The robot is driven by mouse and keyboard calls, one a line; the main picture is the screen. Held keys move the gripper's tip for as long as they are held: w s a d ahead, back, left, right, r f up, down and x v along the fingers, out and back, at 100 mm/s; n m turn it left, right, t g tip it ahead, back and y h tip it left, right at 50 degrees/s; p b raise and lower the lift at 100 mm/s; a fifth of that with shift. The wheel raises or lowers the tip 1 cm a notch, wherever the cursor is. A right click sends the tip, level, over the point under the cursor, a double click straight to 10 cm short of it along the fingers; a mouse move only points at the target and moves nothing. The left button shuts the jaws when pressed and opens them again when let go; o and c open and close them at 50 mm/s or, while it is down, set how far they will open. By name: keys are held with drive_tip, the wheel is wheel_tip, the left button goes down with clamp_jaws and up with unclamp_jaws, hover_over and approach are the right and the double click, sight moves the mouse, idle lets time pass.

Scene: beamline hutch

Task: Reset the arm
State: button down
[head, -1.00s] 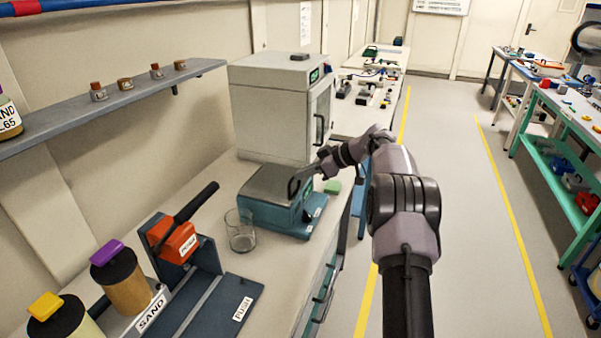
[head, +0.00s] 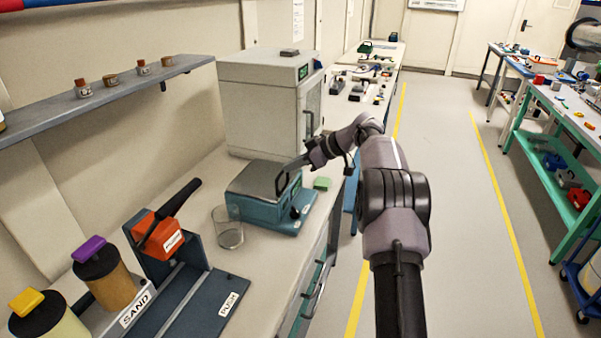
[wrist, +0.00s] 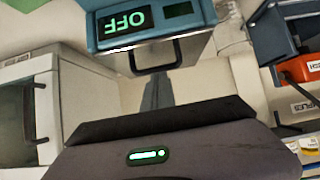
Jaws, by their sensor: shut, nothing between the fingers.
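My arm reaches forward over the bench from the right, bent at the elbow. My gripper (head: 283,183) is shut and empty, over or just in front of the teal hotplate-like device (head: 262,211) with a grey top plate. In the wrist view my gripper (wrist: 155,65) shows as dark fingers below the device's front panel (wrist: 150,22), which reads OFF upside down. I cannot tell whether the fingers touch the device.
A glass beaker (head: 228,236) stands left of the device, close to it. A grey oven-like cabinet (head: 262,110) stands behind. An orange-and-black handled tool (head: 160,238) and capped jars (head: 105,280) are at front left. The aisle (head: 435,220) to the right is clear.

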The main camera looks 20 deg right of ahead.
drive_tip(key=s+d+f+p, duration=0.2)
drive_tip(key=s+d+f, duration=0.2)
drive_tip(key=s+d, duration=0.3)
drive_tip(key=s+a+r+m+g+h, duration=0.1)
drive_tip(key=s+a+r+m+g, duration=0.3)
drive_tip(key=a+r, duration=0.75)
drive_tip(key=s+a+r+m+t+h, duration=0.1)
drive_tip(key=s+a+r+m+h, duration=0.3)
drive_tip(key=s+a, duration=0.9)
drive_tip(key=s+a+f+m, duration=0.1)
drive_tip(key=s+f+m, duration=0.1)
drive_tip(key=s, duration=0.9)
drive_tip(key=s+a+f+m+t, duration=0.1)
drive_tip(key=s+f+m, duration=0.1)
drive_tip(key=s, duration=0.9)
drive_tip(key=shift+s+m+h+b, duration=0.3)
drive_tip(key=shift+m+h, duration=0.1)
drive_tip(key=shift+m, duration=0.4)
drive_tip(key=c, duration=2.2)
unclamp_jaws()
drive_tip(key=shift+a, duration=0.1)
